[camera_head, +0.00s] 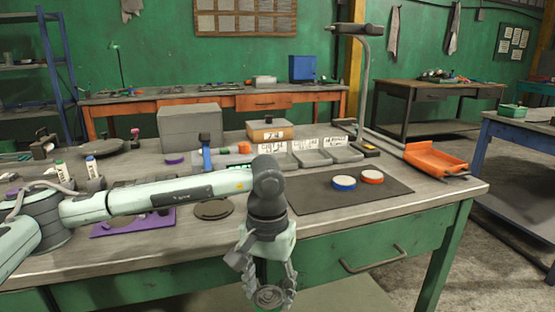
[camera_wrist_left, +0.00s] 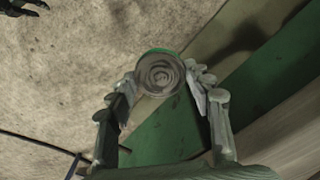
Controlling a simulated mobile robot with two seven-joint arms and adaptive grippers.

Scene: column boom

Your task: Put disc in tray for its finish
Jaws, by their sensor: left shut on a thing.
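My left gripper (camera_head: 268,292) hangs in front of the bench's front edge. It is shut on a grey disc (camera_head: 270,297) with ringed marks on its face. The left wrist view shows the disc (camera_wrist_left: 160,75) between the fingertips, with a little green at its upper rim. The label words are too small to read surely.
A dark mat (camera_head: 310,200) holds a blue-rimmed disc (camera_head: 344,183) and an orange-rimmed disc (camera_head: 372,176). A lamp post (camera_head: 364,80) rises behind the trays. An orange bin (camera_head: 436,158) sits at the bench's right end. A purple plate (camera_head: 110,229) lies below my left arm.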

